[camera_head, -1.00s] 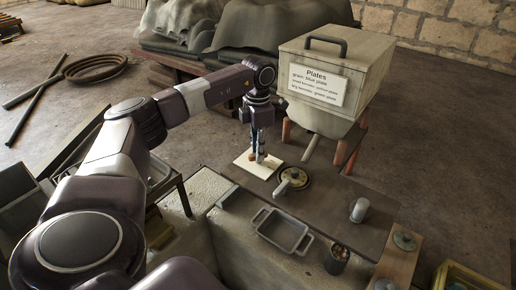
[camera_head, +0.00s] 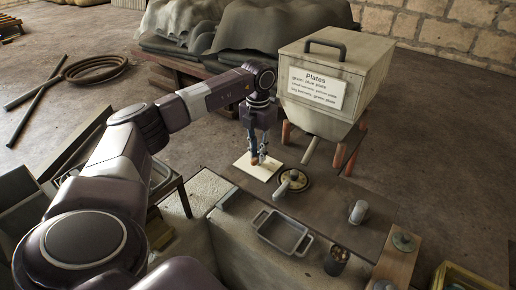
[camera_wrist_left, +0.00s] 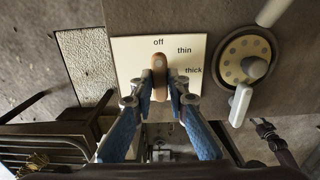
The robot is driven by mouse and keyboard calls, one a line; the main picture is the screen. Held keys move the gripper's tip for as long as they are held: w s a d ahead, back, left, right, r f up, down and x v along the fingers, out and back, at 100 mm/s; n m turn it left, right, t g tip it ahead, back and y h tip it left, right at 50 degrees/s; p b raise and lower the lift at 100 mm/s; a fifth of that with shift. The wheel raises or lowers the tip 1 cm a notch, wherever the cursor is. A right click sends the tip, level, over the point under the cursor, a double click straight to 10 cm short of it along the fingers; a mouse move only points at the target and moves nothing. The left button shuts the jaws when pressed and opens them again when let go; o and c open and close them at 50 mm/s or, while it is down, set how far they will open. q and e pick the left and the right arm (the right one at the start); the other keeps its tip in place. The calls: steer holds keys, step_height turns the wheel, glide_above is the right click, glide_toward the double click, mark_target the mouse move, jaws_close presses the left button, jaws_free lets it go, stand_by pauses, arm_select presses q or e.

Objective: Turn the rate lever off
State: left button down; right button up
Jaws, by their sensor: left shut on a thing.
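The rate lever (camera_wrist_left: 160,66) is a short brown handle on a pale plate (camera_wrist_left: 122,52) marked off, thin and thick. In the left wrist view its far end points up, just below the word "off". My left gripper (camera_wrist_left: 160,88) is shut on the lever, with a blue finger on each side of it. In the head view my left gripper (camera_head: 258,160) points down over the pale plate (camera_head: 244,165), and its fingers largely hide the lever. My right gripper is not in view.
Right of the plate is a round dial with a handle (camera_head: 293,181). A bin labelled Plates (camera_head: 334,80) is behind.

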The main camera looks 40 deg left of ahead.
arm_select(q)
steer(key=shift+w+r, duration=0.15)
steer(key=c, duration=1.9)
jaws_free()
step_height(320, 180, up, 12)
steer(key=shift+f, duration=0.1)
